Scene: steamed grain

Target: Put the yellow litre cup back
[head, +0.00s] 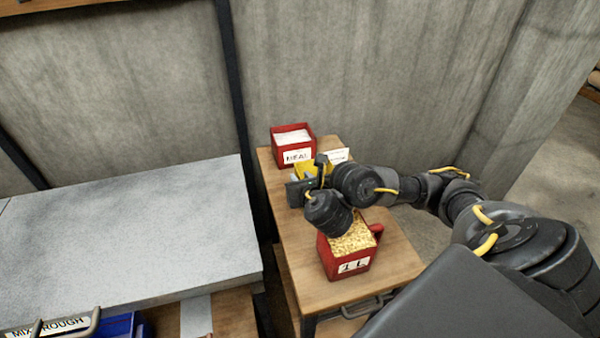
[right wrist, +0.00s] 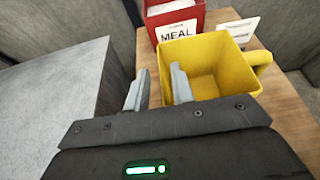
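The yellow litre cup (right wrist: 226,65) stands upright and looks empty on the wooden side table, its handle to the right in the right wrist view. In the head view, the cup (head: 299,171) is mostly hidden by my right gripper (head: 312,176). My right gripper (right wrist: 159,88) is open, with a clear gap between its fingers. One finger is left of the cup; the other overlaps the cup's left side, apparently inside its rim. I see no firm hold on the cup. My left gripper is not in view.
A red MEAL box (head: 292,147) stands behind the cup, with a white card (head: 338,154) beside it. A red 1 L cup (head: 345,265) full of grain stands nearer on the table (head: 399,267). A grey worktop (head: 130,235) and blue bin (head: 120,326) lie left.

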